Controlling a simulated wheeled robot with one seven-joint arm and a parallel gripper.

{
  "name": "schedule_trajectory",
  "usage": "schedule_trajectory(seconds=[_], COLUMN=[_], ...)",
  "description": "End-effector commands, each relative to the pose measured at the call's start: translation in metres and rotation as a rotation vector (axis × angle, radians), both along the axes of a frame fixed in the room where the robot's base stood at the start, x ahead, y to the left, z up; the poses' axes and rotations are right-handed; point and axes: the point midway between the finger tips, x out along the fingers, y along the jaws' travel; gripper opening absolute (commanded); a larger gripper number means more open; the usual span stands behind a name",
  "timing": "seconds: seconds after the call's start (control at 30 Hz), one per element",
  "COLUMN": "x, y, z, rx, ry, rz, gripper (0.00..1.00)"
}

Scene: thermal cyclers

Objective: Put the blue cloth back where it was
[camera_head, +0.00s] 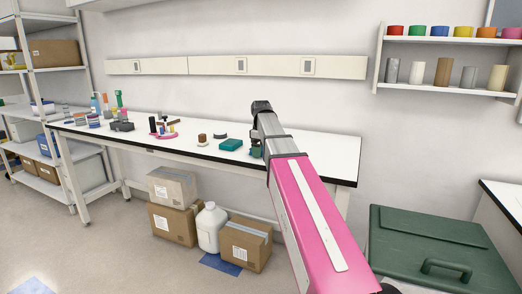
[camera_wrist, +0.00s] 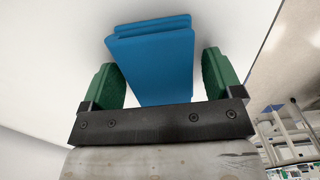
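The blue cloth (camera_wrist: 152,62) shows in the wrist view as a thick folded stack over a white surface. It lies between and beyond the green fingertips of my gripper (camera_wrist: 163,80). The fingers are wide apart, with a gap between the cloth and the right finger, so the gripper looks open and not closed on it. In the head view my gripper (camera_head: 256,150) points down at the white bench, its tip partly hidden by my arm. A teal folded-looking block (camera_head: 231,145) lies just left of it; I cannot tell whether this is the same cloth.
The white bench (camera_head: 310,158) is clear to the right of my arm. A dark round item (camera_head: 220,135), a small brown item (camera_head: 202,138) and a pink-based rack (camera_head: 165,132) stand left. Boxes (camera_head: 246,244) and a white jug (camera_head: 210,227) are below. A green bin (camera_head: 430,235) stands right.

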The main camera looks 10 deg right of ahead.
Motion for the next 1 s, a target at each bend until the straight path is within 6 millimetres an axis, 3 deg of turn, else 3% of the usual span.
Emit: schedule_trajectory(seconds=[0.3,0.47,1.0], x=[0.0,0.001,0.001], y=[0.0,0.0,0.0], z=[0.001,0.013,0.105], rx=[0.0,0.0,0.0], ry=[0.0,-0.001,-0.001], rz=[0.0,0.0,0.0], gripper=[0.89,0.89,0.89])
